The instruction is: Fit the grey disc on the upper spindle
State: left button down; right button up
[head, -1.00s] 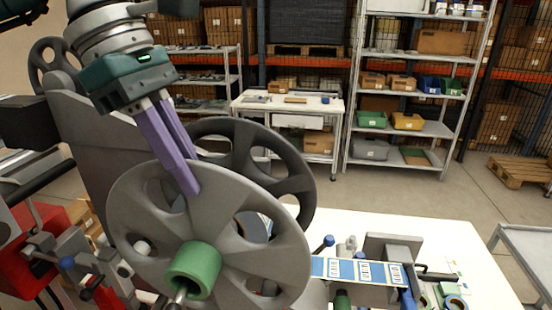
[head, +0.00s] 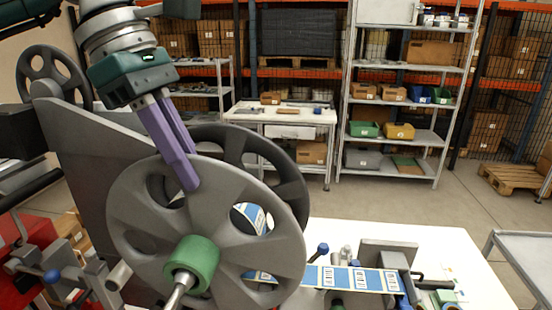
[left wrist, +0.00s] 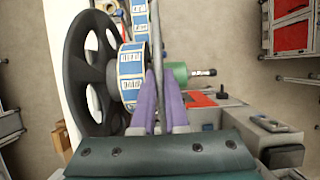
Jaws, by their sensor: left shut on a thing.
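The large grey disc (head: 216,216) fills the lower left of the head view, facing me at a slant. My left gripper (head: 190,184) is shut on its upper rim with its purple fingers. A green hub (head: 196,254) sits at the disc's centre, and a metal spindle tip (head: 178,296) sticks out of it, so the disc appears to be around the spindle. In the left wrist view the disc is a thin edge (left wrist: 157,28) between the fingertips (left wrist: 158,80), with the green hub and spindle tip (left wrist: 203,72) to its right. My right gripper is not in view.
A black spoked reel (head: 291,180) with a roll of blue labels (left wrist: 131,68) stands behind the disc, apart from it. Another dark wheel (head: 22,84) is at upper left. The label strip (head: 350,279) runs right above a white table (head: 440,245). Shelves are far behind.

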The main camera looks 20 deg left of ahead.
pick_arm(q)
jog(key=c, duration=0.9)
grip_release()
jog(key=shift+o, duration=0.2)
jog(key=shift+a+r+b, duration=0.25)
jog(key=shift+r+b, duration=0.2)
jog(key=b+v, duration=0.2)
jog(key=v, duration=0.5)
jog(key=shift+a+r+b, duration=0.1)
jog(key=shift+r+b, duration=0.2)
jog(key=shift+b, duration=0.1)
jog(key=shift+s+a+r, duration=0.1)
jog(key=shift+a+r, duration=0.1)
jog(key=shift+r, duration=0.45)
jog(key=shift+s, duration=0.1)
